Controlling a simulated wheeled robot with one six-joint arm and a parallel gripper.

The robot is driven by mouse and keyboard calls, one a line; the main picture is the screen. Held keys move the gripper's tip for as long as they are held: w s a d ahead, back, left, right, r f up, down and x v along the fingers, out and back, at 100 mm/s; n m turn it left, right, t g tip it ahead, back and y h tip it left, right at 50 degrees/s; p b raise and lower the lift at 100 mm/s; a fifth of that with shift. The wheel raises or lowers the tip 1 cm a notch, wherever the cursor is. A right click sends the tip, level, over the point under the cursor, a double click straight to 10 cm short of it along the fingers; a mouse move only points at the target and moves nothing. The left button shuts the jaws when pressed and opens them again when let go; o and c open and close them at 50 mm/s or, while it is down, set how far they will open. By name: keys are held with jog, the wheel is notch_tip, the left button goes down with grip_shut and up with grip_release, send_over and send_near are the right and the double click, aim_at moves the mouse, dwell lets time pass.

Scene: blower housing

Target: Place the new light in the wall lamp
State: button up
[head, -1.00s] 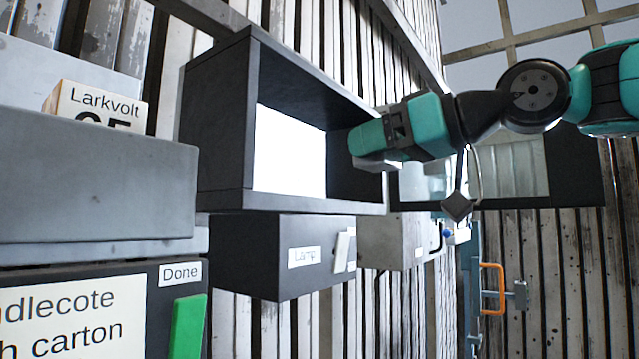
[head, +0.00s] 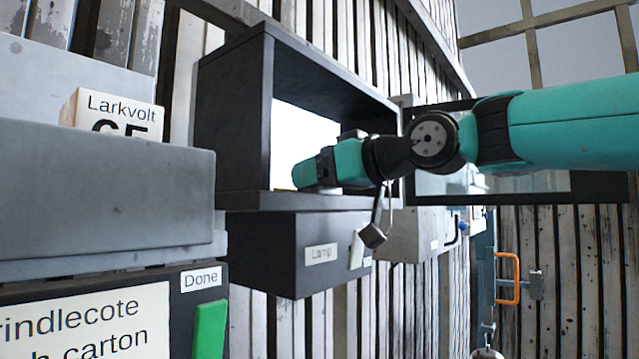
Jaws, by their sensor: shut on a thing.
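The wall lamp looks to be the open black box (head: 235,120) on the plank wall, with a bright white panel (head: 300,125) inside. A black unit labelled "Lamp" (head: 320,254) with a pale switch (head: 357,249) is mounted under it. My gripper (head: 303,177) reaches in from the right, with its teal end inside the box's opening, low in front of the white panel and just above the bottom ledge. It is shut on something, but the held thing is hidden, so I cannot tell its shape. I cannot make out a separate new light.
A grey case (head: 105,190) and a "Larkvolt" carton (head: 112,112) are at the left, above a dark unit with a "Done" label (head: 200,280) and green lever (head: 209,330). A grey box (head: 415,232) and orange handle (head: 508,278) are to the right.

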jog(key=shift+f+b, duration=0.2)
jog(key=shift+b, duration=0.1)
jog(key=o, duration=1)
jog(key=shift+r, duration=0.1)
jog(key=shift+c, duration=0.2)
jog(key=shift+r, duration=0.1)
jog(key=shift+d+r+p, duration=0.1)
jog(key=shift+r+p, duration=0.05)
jog(key=shift+p, duration=0.15)
jog(key=b+v, duration=0.5)
jog(key=v, duration=0.7)
jog(key=s+f+m+g+h, duration=0.1)
jog(key=s+f+g+h, duration=0.1)
jog(key=f, duration=0.8)
jog(key=s+f+m+g+h, duration=0.2)
jog(key=s+f, duration=0.1)
jog(key=f, duration=0.8)
jog(key=s+d+f+g+h, duration=0.2)
jog(key=s+f+g, duration=0.1)
jog(key=s+f, duration=0.5)
jog(key=s+d+f+g+h, duration=0.2)
jog(key=s+f, duration=0.5)
jog(key=f, duration=0.4)
jog(key=shift+s+d+f+g+h, duration=0.15)
jog(key=shift+s+d+g+h, duration=0.25)
jog(key=shift+d, duration=0.3)
